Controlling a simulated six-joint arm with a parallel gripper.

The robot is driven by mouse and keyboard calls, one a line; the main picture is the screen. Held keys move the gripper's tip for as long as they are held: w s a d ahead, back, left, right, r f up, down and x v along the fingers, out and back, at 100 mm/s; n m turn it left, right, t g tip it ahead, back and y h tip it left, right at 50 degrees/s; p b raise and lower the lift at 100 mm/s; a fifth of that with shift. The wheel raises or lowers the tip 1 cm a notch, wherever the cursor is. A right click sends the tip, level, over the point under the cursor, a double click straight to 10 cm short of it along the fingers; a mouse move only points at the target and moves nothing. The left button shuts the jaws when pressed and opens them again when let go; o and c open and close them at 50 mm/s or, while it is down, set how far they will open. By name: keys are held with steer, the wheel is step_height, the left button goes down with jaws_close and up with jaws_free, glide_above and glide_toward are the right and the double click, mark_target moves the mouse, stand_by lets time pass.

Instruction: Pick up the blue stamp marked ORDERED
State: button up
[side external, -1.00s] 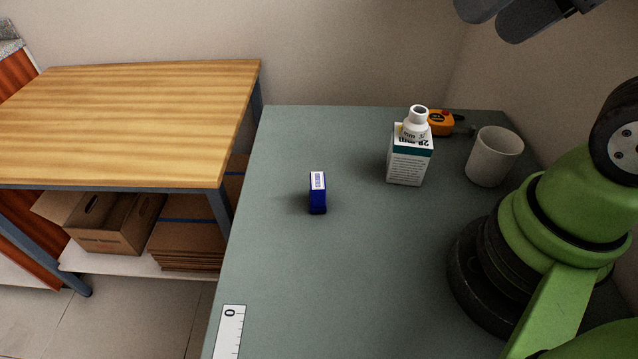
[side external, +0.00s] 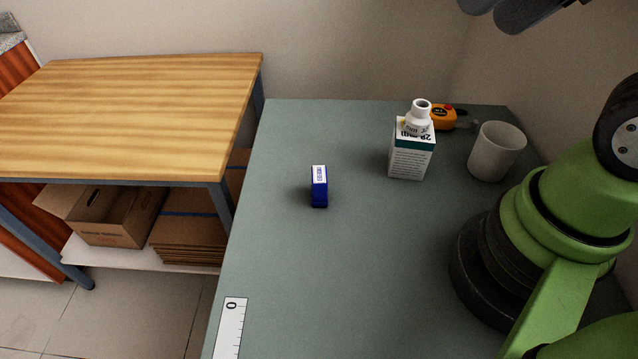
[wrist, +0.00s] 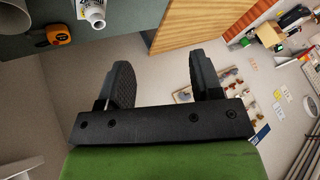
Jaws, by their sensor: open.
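The blue stamp (side external: 319,188) stands on the grey-green table near its left-middle part. A white label with small blue print faces up on it; the print is too small to read. My gripper (wrist: 160,76) shows in the wrist view with its two dark fingers apart and nothing between them. The stamp is not in the wrist view. In the side external view the fingers are not clearly seen; only dark parts show at the top right edge, well above the table and away from the stamp.
Right of the stamp stand a white and teal box (side external: 411,160), a white bottle (side external: 419,115), an orange tape measure (side external: 442,117) and a white cup (side external: 496,152). A ruler (side external: 230,328) lies at the front left edge. A wooden workbench (side external: 130,115) stands at left. The table around the stamp is clear.

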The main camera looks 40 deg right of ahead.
steer(key=w+f+m+g, duration=0.1)
steer(key=w+f+g, duration=0.1)
steer(key=w, duration=0.4)
steer(key=m+g+h, duration=0.2)
steer(key=g, duration=0.3)
glide_above(319, 174)
steer(key=d, duration=0.1)
step_height(319, 174, down, 14)
steer(key=shift+m, duration=0.5)
steer(key=f, duration=0.8)
steer(key=shift+w+a, duration=0.3)
steer(key=shift+a, duration=0.05)
steer(key=shift+s+a+f, duration=0.1)
steer(key=shift+s+f, duration=0.05)
steer(key=shift+f, duration=1.45)
steer(key=shift+s+a+f, duration=0.1)
steer(key=shift+s+f, duration=0.05)
steer(key=shift+f, duration=1.4)
steer(key=shift+c, duration=0.4)
steer(key=c, duration=0.9)
